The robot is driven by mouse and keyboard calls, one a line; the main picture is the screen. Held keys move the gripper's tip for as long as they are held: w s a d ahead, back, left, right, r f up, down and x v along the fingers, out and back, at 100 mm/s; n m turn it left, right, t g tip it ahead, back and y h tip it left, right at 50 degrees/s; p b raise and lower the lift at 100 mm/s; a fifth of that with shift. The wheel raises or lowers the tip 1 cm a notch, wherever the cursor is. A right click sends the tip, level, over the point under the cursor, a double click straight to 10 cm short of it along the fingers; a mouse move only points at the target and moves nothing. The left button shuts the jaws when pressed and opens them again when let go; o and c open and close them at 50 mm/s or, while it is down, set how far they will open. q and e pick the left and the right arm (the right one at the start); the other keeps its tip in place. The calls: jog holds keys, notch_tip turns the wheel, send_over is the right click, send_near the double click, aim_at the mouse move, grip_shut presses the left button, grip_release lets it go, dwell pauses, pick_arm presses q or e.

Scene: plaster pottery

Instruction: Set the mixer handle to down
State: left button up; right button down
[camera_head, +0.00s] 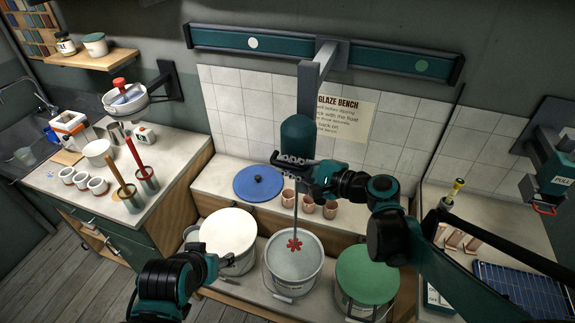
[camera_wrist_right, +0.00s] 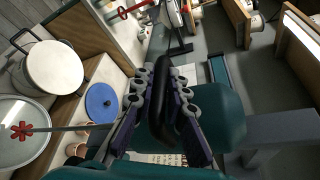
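The mixer (camera_head: 297,136) is a teal motor hanging from the wall rail's arm. Its thin shaft runs down to a red paddle (camera_head: 295,246) over the middle bucket (camera_head: 276,283). My right gripper (camera_head: 284,160) is at the lower part of the motor. In the right wrist view the black mixer handle (camera_wrist_right: 163,88) lies between the gripper's two fingers (camera_wrist_right: 160,98), which appear to close on it from both sides. The head view mostly hides the handle behind the gripper. My left gripper (camera_head: 214,266) is low beside the white-lidded bucket (camera_head: 228,233), small and dark, its fingers unclear.
A green-lidded bucket (camera_head: 367,274) stands right of the middle bucket. A blue lid (camera_head: 258,184) and copper-coloured cups (camera_head: 308,204) sit on the ledge behind. A teal wall rail (camera_head: 370,56) spans above. A counter (camera_head: 150,195) with cups and brushes is at left.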

jog(key=shift+f, duration=0.15)
notch_tip(320, 180, down, 19)
jog(key=b, duration=1.5)
jog(key=shift+s, duration=0.15)
jog(key=shift+f, duration=0.15)
jog(key=c, duration=1.6)
grip_release()
jog(key=shift+o, duration=0.3)
jog(key=v, duration=1.2)
